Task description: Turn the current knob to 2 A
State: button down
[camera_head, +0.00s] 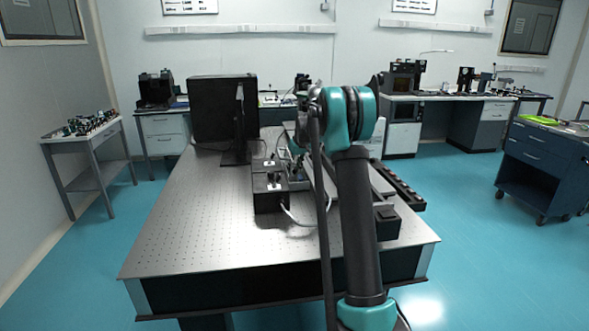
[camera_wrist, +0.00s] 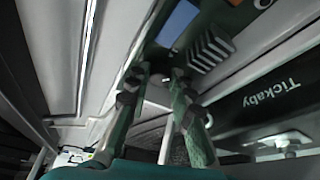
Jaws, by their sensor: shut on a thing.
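In the wrist view, the two dark green fingers of my gripper (camera_wrist: 161,82) reach up to an instrument's front panel. They are closed around a small grey knob (camera_wrist: 159,92), which shows only partly between them. I cannot read any scale or value at the knob. In the head view, my arm hides the fingertips and the knob.
A dark panel marked "Tickaby" (camera_wrist: 272,92) lies right of the fingers. On the perforated optical table (camera_head: 190,220) stand a monitor (camera_head: 222,108) at the back left and a black box (camera_head: 268,190) left of my arm. The table's front left is clear.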

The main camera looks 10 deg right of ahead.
jog(key=c, duration=1.6)
grip_release()
